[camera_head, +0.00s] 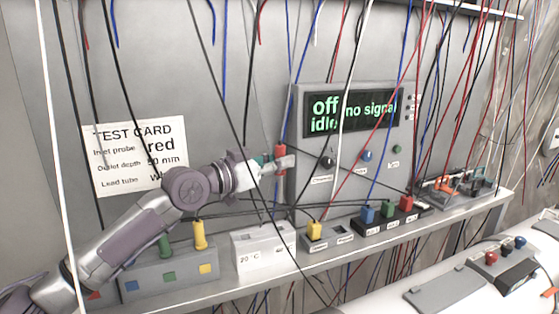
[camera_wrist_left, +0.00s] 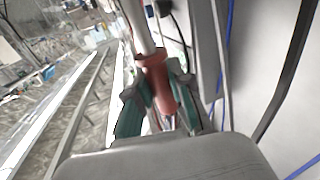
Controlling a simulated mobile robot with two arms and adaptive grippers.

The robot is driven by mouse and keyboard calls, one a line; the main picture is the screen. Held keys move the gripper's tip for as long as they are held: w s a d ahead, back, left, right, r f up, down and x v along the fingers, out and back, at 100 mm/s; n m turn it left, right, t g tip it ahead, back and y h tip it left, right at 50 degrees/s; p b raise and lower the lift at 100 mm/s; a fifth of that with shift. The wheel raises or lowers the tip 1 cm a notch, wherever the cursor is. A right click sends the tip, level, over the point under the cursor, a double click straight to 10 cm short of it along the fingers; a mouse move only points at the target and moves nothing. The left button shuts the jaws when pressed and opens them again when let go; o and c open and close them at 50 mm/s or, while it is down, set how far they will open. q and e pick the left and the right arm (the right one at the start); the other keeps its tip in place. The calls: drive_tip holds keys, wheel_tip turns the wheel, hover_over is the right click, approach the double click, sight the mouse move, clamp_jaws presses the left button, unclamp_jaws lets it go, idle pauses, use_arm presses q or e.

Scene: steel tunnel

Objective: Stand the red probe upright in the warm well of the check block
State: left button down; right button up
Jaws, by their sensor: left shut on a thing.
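My left gripper (camera_head: 283,162) is shut on the red probe (camera_head: 279,151) and holds it roughly upright in the air. The probe's red body (camera_wrist_left: 158,84) also shows between the fingers in the left wrist view. The white check block (camera_head: 262,262) stands on the shelf below and slightly left of the probe, clear of it. A "20 °C" label shows on its front; the wells on its top are too small to tell apart. My right gripper is in neither view.
A yellow plug (camera_head: 314,229) and other coloured plugs stand to the right. Many loose wires hang around my arm. The grey panel (camera_head: 300,100) rises close behind.

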sight(279, 202)
use_arm(q)
drive_tip(key=shift+w+f+b, duration=0.1)
drive_tip(key=shift+f+b, duration=0.45)
drive_tip(key=shift+f, duration=0.2)
wheel_tip(279, 202, down, 2)
drive_tip(key=shift+f+b, duration=0.25)
drive_tip(key=shift+b, duration=0.7)
drive_tip(key=shift+f+b, duration=0.6)
drive_tip(key=shift+f, duration=0.25)
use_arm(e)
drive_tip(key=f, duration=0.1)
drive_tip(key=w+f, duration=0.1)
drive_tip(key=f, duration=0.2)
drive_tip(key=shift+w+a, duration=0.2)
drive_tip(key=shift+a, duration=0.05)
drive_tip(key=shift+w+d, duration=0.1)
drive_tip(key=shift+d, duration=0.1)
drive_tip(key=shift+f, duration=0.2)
use_arm(q)
drive_tip(key=shift+f+b, duration=0.9)
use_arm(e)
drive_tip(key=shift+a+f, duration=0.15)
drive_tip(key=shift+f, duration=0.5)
